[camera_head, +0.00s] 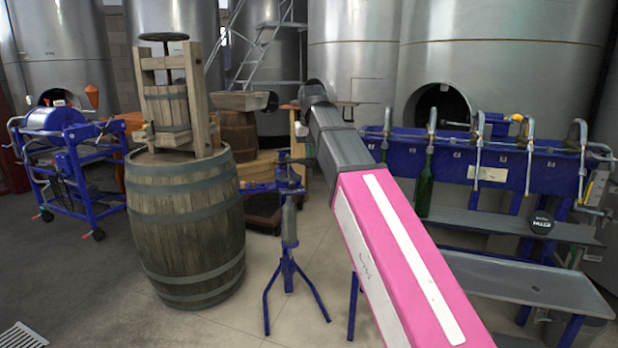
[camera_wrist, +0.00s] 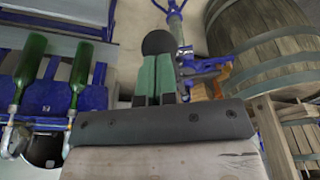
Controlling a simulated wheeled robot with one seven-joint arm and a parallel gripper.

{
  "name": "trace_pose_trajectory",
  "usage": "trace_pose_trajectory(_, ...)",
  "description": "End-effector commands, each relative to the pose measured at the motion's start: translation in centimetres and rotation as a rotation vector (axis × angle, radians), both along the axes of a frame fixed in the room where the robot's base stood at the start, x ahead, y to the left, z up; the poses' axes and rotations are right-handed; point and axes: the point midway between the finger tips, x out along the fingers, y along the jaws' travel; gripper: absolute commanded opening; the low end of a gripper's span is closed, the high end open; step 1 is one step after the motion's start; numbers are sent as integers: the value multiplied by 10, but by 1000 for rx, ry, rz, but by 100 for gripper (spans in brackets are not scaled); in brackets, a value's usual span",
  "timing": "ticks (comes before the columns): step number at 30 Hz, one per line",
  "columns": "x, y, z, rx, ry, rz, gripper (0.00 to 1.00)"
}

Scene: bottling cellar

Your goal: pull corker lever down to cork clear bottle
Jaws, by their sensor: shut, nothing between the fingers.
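The blue corker (camera_head: 287,262) stands on tripod legs on the floor in the middle of the head view. A pale greyish upright shape (camera_head: 290,222), which looks like the clear bottle, is held in its frame. I cannot make out the lever's position; my arm covers the area just right of the corker's head. In the wrist view the corker (camera_wrist: 176,14) shows beyond my gripper (camera_wrist: 157,72). My gripper's green fingers are together and empty. A dark round shape is at their tips; I cannot tell what it is or whether they touch it.
A big wooden barrel (camera_head: 187,229) carrying a wooden press (camera_head: 170,98) stands left of the corker. A blue filling bench (camera_head: 520,160) with a green bottle (camera_head: 424,183) is at right. A blue wheeled machine (camera_head: 70,160) is far left. Floor in front of the corker is clear.

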Motion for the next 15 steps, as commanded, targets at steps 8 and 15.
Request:
trace_pose_trajectory(8,-3,-1,-10,0,2,0,0)
trace_pose_trajectory(15,-6,-2,-22,0,1,0,0)
